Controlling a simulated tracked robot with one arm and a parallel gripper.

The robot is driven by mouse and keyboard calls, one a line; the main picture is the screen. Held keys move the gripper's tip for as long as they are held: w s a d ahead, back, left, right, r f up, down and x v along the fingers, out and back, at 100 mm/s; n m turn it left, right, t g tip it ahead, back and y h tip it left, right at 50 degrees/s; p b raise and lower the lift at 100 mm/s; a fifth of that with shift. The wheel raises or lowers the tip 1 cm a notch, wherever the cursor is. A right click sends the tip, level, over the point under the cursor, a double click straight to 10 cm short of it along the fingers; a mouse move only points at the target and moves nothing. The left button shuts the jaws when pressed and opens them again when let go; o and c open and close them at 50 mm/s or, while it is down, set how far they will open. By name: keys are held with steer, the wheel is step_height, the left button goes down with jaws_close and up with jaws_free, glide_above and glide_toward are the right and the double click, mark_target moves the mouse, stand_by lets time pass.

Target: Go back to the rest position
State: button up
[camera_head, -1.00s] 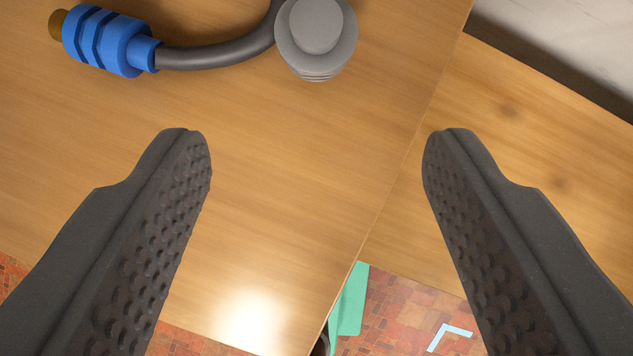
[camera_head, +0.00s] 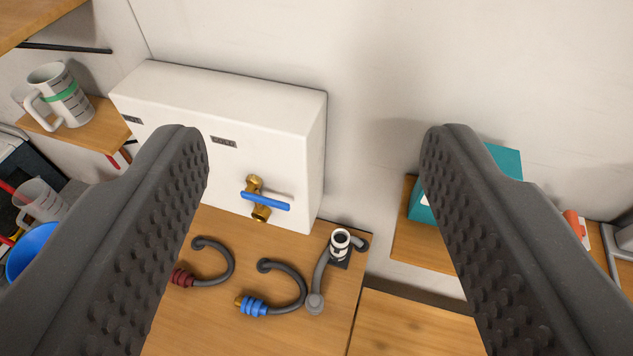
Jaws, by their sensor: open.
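My gripper (camera_head: 314,150) is open and empty, with its two dark textured fingers wide apart in front of the wall. Nothing is between the fingertips. Below and beyond them is a wooden counter (camera_head: 190,325) with a grey hose with a blue end (camera_head: 253,306), a grey hose with a dark red end (camera_head: 183,277) and a grey pipe piece with a white-ringed top (camera_head: 340,240). A white box (camera_head: 270,125) on the wall carries a brass valve with a blue lever (camera_head: 268,199).
At left, a measuring jug with a green band (camera_head: 62,95) stands on a wooden shelf, with a clear jug (camera_head: 40,200) and a blue container (camera_head: 30,252) below. A teal box (camera_head: 505,160) sits on the right shelf, partly behind a finger.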

steer(key=shift+s+r, duration=0.6)
steer(key=shift+r, duration=0.3)
step_height(320, 180, down, 7)
steer(key=b, duration=0.6)
steer(key=shift+b, duration=0.4)
steer(key=shift+r, duration=0.1)
